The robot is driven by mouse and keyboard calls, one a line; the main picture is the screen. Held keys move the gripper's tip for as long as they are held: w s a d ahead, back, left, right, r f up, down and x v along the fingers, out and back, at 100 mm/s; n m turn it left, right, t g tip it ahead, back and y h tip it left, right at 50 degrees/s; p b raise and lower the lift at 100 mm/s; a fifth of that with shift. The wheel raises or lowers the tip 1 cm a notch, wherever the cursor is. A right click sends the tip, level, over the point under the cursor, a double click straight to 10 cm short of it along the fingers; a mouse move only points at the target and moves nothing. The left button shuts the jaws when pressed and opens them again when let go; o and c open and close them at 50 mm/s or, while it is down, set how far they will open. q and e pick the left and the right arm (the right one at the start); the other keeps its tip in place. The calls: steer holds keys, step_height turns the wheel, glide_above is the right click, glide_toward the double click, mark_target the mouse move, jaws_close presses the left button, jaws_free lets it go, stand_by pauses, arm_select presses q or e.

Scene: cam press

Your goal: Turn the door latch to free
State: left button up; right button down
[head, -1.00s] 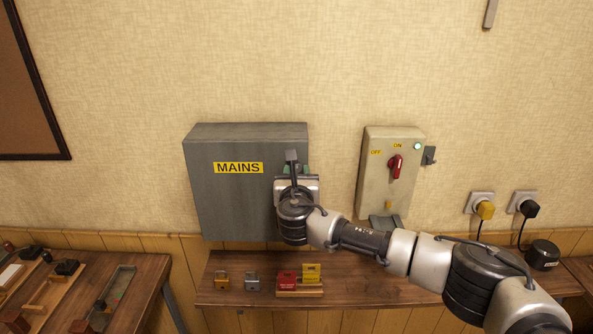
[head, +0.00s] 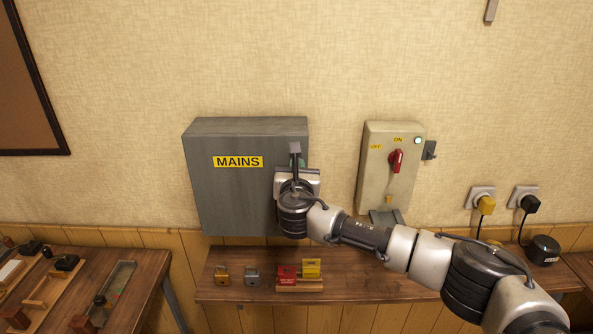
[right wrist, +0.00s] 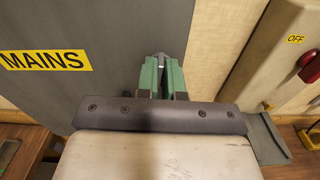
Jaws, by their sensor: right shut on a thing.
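The grey MAINS box (head: 215,195) hangs on the wall with its door closed. It also fills the left of the right wrist view (right wrist: 90,95). My right gripper (right wrist: 161,70) has green fingers and is at the box's right front edge. It is shut on the door latch (right wrist: 160,57), of which only a small grey bit shows between the fingertips. The rest of the latch is hidden by the fingers. In the head view my wrist covers the latch. My left gripper is not in view.
Right of the box is a beige switch unit (head: 375,180) with a red handle (head: 396,161) near ON. Below, a wooden shelf (head: 350,288) carries a brass padlock (head: 222,277), a grey padlock (head: 252,277) and red and yellow tags (head: 311,268). A wooden bench (head: 140,275) stands at left.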

steer(key=shift+d+f+m+b, duration=0.1)
steer(key=shift+f+m+b, duration=0.05)
steer(key=shift+m+b, duration=3.55)
steer(key=shift+d+f+m+b, duration=0.1)
steer(key=shift+m+b, duration=2.25)
steer(key=shift+m, duration=2.55)
steer(key=c, duration=1.3)
jaws_free()
steer(key=shift+o, duration=0.2)
steer(key=shift+s, duration=0.1)
